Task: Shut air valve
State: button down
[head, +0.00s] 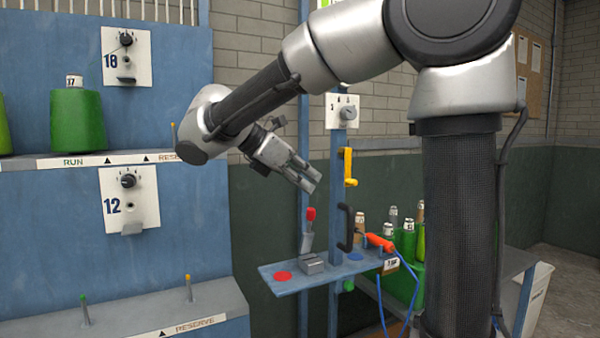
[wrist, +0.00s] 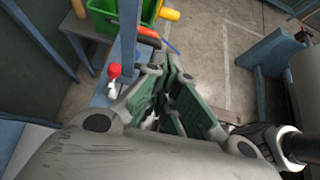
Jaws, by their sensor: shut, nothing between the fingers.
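My gripper (head: 309,180) is shut and empty, pointing down and right, in the air above a small blue shelf (head: 292,288). In the wrist view its fingers (wrist: 168,66) meet. Below it in the head view, a lever with a red grip (head: 310,216) stands nearly upright by a grey block (head: 312,264); the red knob shows in the wrist view (wrist: 114,71). A yellow handle (head: 349,167) and a black handle (head: 346,228) are on the blue post. No label shows which part is the air valve. My gripper touches none of them.
An orange tool (head: 379,242) with a blue cable lies at the shelf's right end. The blue panel (head: 188,90) with numbered dials, ledges and a large green cone (head: 78,122) fills the left. Open floor (head: 570,300) lies right.

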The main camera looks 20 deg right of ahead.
jog(key=shift+w+d+f, duration=0.1)
jog(key=shift+d+f, duration=0.3)
jog(key=shift+d, duration=0.95)
jog(key=shift+d+f, duration=0.35)
jog(key=shift+d, duration=0.95)
jog(key=shift+w+d+f, duration=0.1)
jog(key=shift+d+f, duration=0.3)
jog(key=shift+d, duration=0.95)
